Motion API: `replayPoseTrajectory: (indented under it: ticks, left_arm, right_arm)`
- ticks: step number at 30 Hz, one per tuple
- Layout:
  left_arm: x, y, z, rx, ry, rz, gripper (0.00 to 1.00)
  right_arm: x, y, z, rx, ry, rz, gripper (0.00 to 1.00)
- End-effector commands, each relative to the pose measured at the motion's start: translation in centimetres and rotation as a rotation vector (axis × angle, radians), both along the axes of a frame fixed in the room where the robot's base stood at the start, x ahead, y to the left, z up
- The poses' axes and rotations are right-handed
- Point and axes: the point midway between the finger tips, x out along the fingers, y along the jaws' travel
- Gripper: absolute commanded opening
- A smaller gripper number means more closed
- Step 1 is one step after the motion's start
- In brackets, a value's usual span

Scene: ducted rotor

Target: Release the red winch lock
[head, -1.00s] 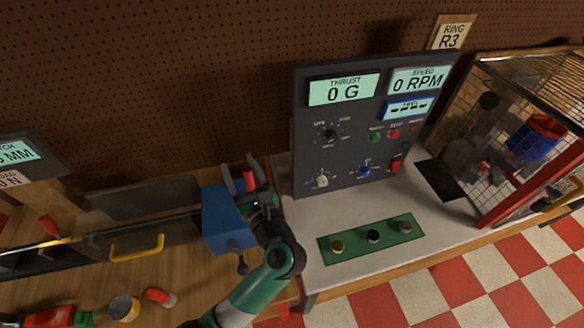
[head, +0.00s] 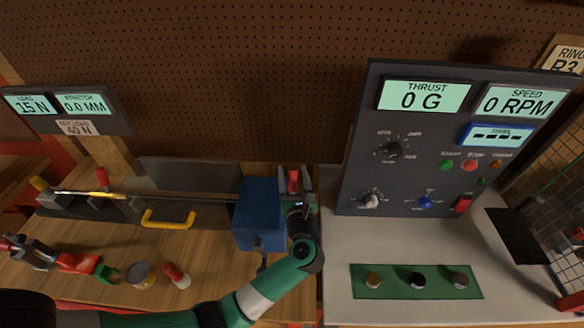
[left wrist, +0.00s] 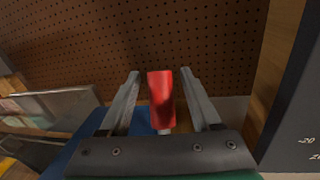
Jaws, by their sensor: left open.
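A red handle (head: 293,181), which I take for the winch lock, stands upright beside the blue block (head: 259,210) at the right end of the wooden bench. My left gripper (head: 294,173) is open, with one finger on each side of the handle. In the left wrist view the red handle (left wrist: 161,98) sits between the open fingers (left wrist: 160,75), with a visible gap on each side. The lower end of the handle is hidden behind the gripper body. My right gripper is not in view.
Another red lever (head: 102,178) stands at the left of the bench rig, near a display reading 15 N (head: 30,104). A yellow handle (head: 168,219) is in front of the rig. The dark control panel (head: 345,190) stands close to the right of my gripper.

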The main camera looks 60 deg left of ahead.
Motion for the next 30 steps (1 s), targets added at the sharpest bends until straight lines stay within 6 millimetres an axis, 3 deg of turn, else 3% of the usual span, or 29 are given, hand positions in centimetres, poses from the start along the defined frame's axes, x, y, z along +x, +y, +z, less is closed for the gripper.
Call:
replayPoseTrajectory:
  ticks: [6,14,25,30]
  left_arm:
    - [1.0,2.3,0.0,0.001,0.000,0.001,0.64]
    - [1.1,2.5,0.0,0.001,0.000,-0.001,0.64]
    - [1.1,2.5,0.0,0.001,0.000,-0.001,0.00]
    - [1.1,2.5,0.0,0.001,0.000,-0.001,0.00]
  right_arm:
    - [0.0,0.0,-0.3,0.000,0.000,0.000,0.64]
    - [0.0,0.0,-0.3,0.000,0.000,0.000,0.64]
    - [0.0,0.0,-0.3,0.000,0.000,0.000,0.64]
    - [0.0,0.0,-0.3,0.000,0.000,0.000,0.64]
